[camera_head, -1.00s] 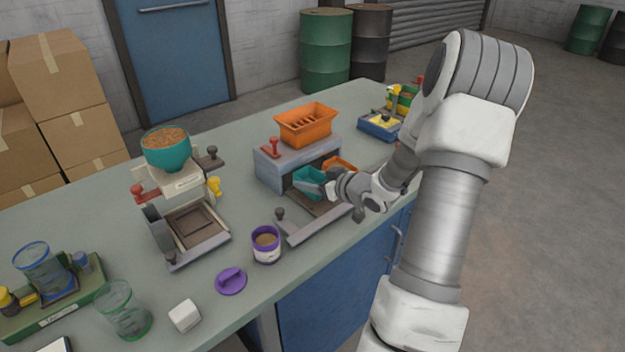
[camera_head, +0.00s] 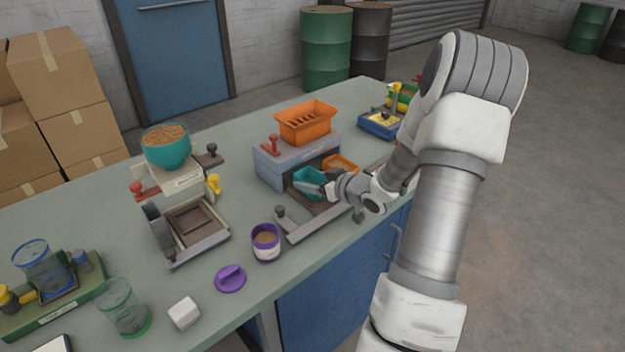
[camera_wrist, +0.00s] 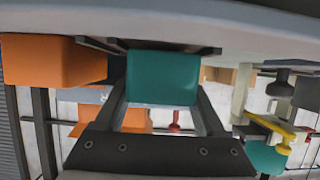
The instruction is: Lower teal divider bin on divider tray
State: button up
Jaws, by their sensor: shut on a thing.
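The teal divider bin (camera_head: 308,181) is at the front opening of the grey divider machine, low over the divider tray (camera_head: 312,215). My gripper (camera_head: 326,188) reaches in from the right and is shut on the bin. In the wrist view the teal bin (camera_wrist: 162,78) sits between my two dark fingers. Whether the bin's underside touches the tray is hidden. An orange bin (camera_head: 341,164) stands right beside the teal bin, toward the back; an orange bin also shows at the left of the wrist view (camera_wrist: 45,62).
An orange hopper (camera_head: 305,123) sits on top of the machine, with a red knob (camera_head: 272,143) beside it. A purple-rimmed cup (camera_head: 266,243) and purple lid (camera_head: 230,278) stand at the front left. A sack filler with a teal bowl (camera_head: 166,148) is at the left.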

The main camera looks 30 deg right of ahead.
jog(key=shift+f, duration=0.25)
dwell(0.5)
jog(key=o, duration=1.3)
notch_tip(320, 180, up, 8)
jog(key=p, duration=0.7)
